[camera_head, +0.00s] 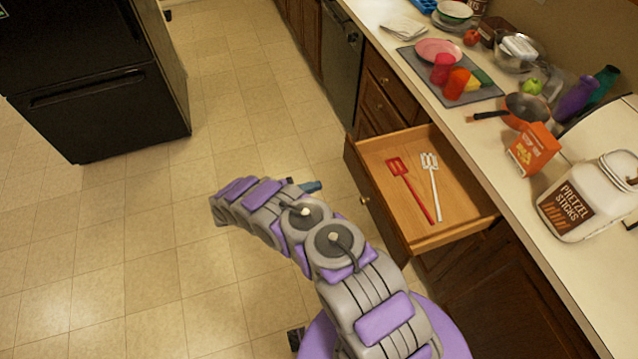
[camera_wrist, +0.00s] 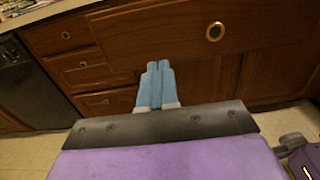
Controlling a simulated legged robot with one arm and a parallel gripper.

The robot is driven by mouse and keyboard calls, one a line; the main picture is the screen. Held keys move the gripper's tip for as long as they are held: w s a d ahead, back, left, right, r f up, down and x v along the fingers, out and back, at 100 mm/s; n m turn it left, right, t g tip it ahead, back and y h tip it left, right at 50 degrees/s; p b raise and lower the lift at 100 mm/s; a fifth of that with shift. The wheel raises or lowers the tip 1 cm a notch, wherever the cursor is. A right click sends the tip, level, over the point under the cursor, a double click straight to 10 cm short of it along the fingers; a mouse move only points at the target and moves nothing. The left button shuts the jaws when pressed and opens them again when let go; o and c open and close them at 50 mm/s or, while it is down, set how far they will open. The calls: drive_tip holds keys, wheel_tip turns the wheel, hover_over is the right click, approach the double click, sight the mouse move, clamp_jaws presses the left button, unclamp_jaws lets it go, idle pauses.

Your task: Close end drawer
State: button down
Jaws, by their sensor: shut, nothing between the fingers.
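The end drawer (camera_head: 377,193) is wooden and stands pulled out from the counter in the head view. A red slotted spatula (camera_head: 411,188) and a white utensil (camera_head: 432,181) lie in it. Its front with a round brass knob also shows across the top of the wrist view (camera_wrist: 180,30). My gripper (camera_head: 312,187) is left of the drawer front, apart from it, over the floor in the head view. In the wrist view its light-blue fingers (camera_wrist: 158,72) are together and empty, pointing toward the cabinets below the knob.
The counter above holds a pretzel container (camera_head: 583,205), an orange box (camera_head: 534,148), a pan (camera_head: 525,108) and a grey mat (camera_head: 478,95). A dishwasher (camera_head: 341,62) is farther along the cabinets. A black fridge (camera_head: 100,85) stands at left. The tiled floor between is clear.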

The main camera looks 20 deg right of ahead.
sight(357, 174)
drive_tip(key=d+b, duration=0.1)
drive_tip(key=d, duration=0.5)
drive_tip(key=d+b, duration=0.1)
drive_tip(key=d, duration=0.5)
drive_tip(key=shift+w+d, duration=0.2)
drive_tip(key=shift+d, duration=0.05)
